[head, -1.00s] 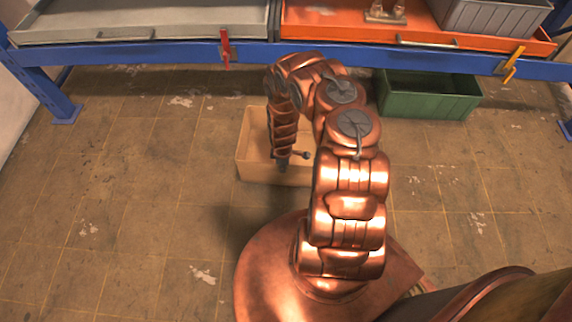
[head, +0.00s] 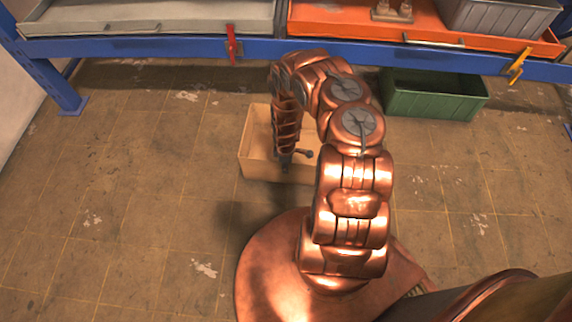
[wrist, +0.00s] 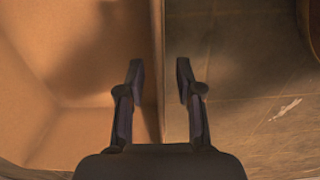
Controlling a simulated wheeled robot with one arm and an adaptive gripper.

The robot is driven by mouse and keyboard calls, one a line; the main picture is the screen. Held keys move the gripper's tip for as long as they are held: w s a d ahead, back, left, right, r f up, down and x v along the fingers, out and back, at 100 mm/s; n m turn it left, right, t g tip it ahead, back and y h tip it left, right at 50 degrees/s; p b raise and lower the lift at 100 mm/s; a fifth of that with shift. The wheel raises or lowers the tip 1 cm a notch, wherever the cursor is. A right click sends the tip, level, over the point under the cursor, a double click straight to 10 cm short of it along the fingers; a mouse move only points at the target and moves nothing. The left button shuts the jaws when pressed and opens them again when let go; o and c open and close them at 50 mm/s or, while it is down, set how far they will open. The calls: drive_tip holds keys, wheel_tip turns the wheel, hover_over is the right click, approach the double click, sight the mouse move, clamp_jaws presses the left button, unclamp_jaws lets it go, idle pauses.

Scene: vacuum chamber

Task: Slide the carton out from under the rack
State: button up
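The carton (head: 262,167) is an open-topped tan box on the floor, in front of the blue rack's beam in the head view. My arm covers its right part. My gripper (head: 284,163) points down at the carton's near wall. In the wrist view, the fingers (wrist: 160,75) are apart, one on each side of the carton's wall (wrist: 157,45). The left finger is over the inside and the right finger is over the floor side. Gaps show between the wall and the fingers. The carton looks empty where visible.
The rack's blue beam (head: 150,48) crosses above the floor, with a grey tray (head: 150,20) and an orange tray (head: 340,22) on it. A green crate (head: 435,100) stands under the rack to the right. The floor left of the carton is clear.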

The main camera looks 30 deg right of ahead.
drive_tip(key=shift+r, duration=0.15)
wheel_tip(320, 180, up, 3)
drive_tip(key=shift+d+f, duration=0.1)
drive_tip(key=shift+f, duration=0.05)
drive_tip(key=shift+s+r, duration=0.1)
drive_tip(key=shift+r, duration=4.4)
